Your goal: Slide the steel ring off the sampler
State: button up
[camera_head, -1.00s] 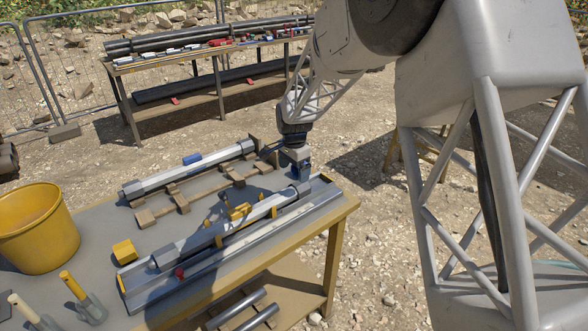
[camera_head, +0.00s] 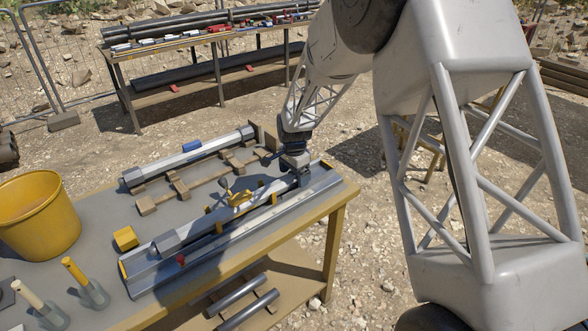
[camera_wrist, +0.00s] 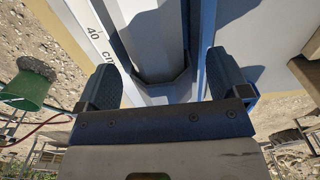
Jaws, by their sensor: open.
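The sampler (camera_head: 255,214) is a long grey tube lying in a grey tray (camera_head: 222,259) on the table, with yellow clamps across it. In the wrist view the tube (camera_wrist: 150,35) runs away between my fingers. A grey, faceted steel ring (camera_wrist: 178,88) shows around its near end. My gripper (camera_wrist: 164,84) is open, with one dark finger on each side of the ring. I cannot tell whether the fingers touch it. In the head view my gripper (camera_head: 297,178) is over the tube's right end and hides most of the ring.
A second grey tube with a blue band (camera_head: 191,145) lies on a wooden rack behind. A yellow bucket (camera_head: 38,215), a yellow block (camera_head: 125,239) and two scoops (camera_head: 88,285) are at the left. A white scale (camera_wrist: 93,32) lies beside the tube.

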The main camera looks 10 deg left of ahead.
jog(key=shift+f, duration=0.1)
jog(key=c, duration=1.2)
jog(key=shift+d, duration=0.1)
jog(key=shift+w+d, duration=1.95)
jog(key=shift+w, duration=0.1)
jog(key=o, duration=1.2)
